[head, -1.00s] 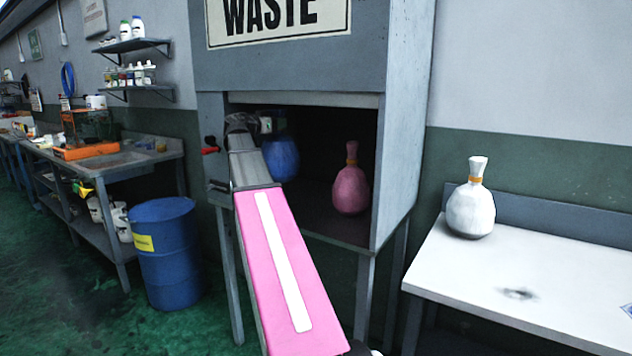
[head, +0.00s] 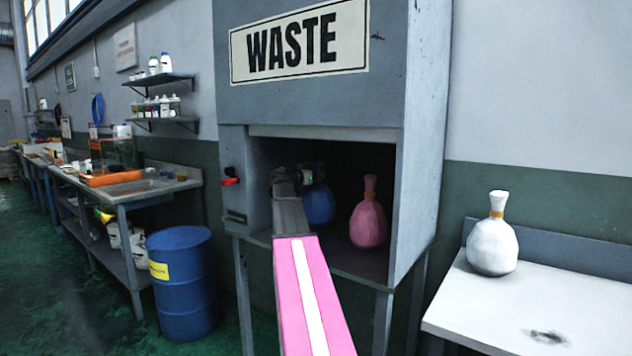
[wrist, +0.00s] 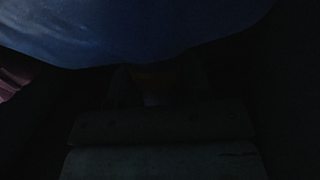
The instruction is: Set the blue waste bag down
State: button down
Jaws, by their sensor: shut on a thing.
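The blue waste bag (head: 319,204) is inside the dark opening of the waste cabinet, left of a pink bag (head: 368,216). My gripper (head: 312,174) reaches into the opening at the top of the blue bag and is shut on it. The fingers are mostly lost in shadow. In the wrist view, the blue bag (wrist: 150,28) fills the top of the picture and the gripper (wrist: 155,100) shows only dimly below it. I cannot tell whether the bag's underside touches the cabinet floor (head: 350,262).
The cabinet's side walls and upper panel (head: 310,105) frame the opening closely around my arm. A white tied bag (head: 492,240) stands on a white table (head: 560,300) to the right. A blue barrel (head: 183,285) stands on the floor to the left.

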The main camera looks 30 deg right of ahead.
jog(key=shift+f, duration=1.4)
jog(key=c, duration=0.5)
grip_release()
jog(key=shift+r, duration=0.1)
jog(key=shift+a+r, duration=0.1)
jog(key=shift+r, duration=0.15)
jog(key=s+a, duration=0.2)
jog(key=a, duration=0.9)
jog(key=shift+s+a, duration=0.15)
jog(key=shift+a, duration=0.2)
